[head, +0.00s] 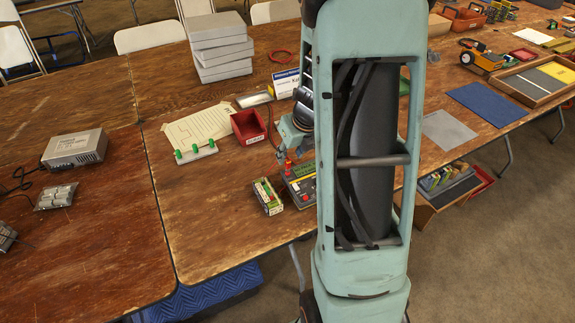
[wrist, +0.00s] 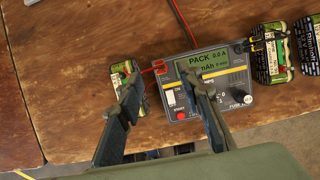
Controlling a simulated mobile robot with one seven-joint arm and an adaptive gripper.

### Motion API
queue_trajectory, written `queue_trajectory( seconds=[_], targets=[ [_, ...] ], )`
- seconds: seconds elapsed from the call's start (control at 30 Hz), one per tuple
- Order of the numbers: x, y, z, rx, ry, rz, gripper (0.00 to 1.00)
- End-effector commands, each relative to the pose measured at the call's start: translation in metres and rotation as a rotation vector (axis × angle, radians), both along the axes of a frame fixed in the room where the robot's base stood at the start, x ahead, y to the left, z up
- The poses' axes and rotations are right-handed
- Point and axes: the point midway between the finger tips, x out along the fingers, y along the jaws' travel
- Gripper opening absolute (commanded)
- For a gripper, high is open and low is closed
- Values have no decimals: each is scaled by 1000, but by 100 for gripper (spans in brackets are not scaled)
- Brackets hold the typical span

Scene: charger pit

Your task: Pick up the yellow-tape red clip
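My gripper (wrist: 162,82) is open in the wrist view, its two dark fingers apart above the charger (wrist: 215,85), with nothing seen between them. A small red clip (wrist: 158,66) with a red lead is at the charger's left edge, close to the left fingertip. The lead runs left towards a green battery pack (wrist: 121,70); yellow tape on it is too small to make out. The left finger partly covers this pack. In the head view the charger (head: 301,188) and pack (head: 267,197) show beside my arm, which hides much of the gripper.
More battery packs (wrist: 270,62) stand right of the charger, with a black and yellow clip (wrist: 252,42) near them. A red bin (head: 248,127), a rack with green pegs (head: 196,152) and a paper sheet (head: 200,125) lie behind. The wooden table left of the pack is clear.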

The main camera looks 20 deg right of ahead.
Motion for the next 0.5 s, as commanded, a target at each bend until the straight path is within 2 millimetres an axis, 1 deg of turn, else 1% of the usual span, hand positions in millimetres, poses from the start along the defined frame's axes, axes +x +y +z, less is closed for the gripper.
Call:
queue_trajectory(
  seconds=[0.3, 0.4, 0.5],
  targets=[
    [17, -1, -39, 0, 3, 1, 33],
    [21, 0, -46, 0, 2, 2, 33],
    [22, 0, -47, -1, 1, 2, 33]
  ],
)
